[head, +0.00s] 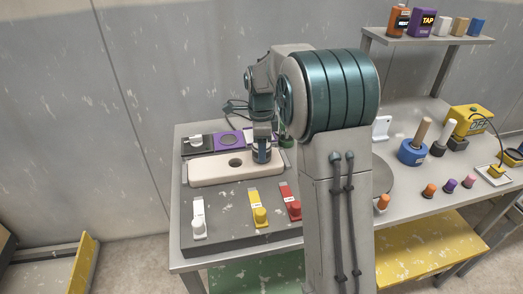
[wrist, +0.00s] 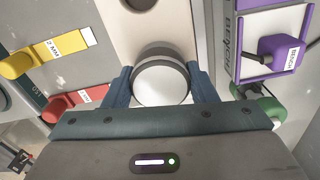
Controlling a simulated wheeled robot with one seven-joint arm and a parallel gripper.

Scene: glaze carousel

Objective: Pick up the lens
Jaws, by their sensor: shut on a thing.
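The lens (wrist: 161,82) is a round piece with a pale, shiny face and a dark grey rim. In the wrist view it sits between the two blue fingers of my gripper (wrist: 162,88), which are shut on its sides. In the head view my gripper (head: 262,153) points down at the right end of a cream block (head: 215,172) with a dark round hole. The lens is mostly hidden there by the fingers. I cannot tell whether it touches the block.
A yellow lever (head: 258,213), a red lever (head: 290,205) and a white lever (head: 198,220) stand in front of the block. A purple panel (head: 229,139) is behind it. A blue pot (head: 412,152) and several coloured knobs stand to the right.

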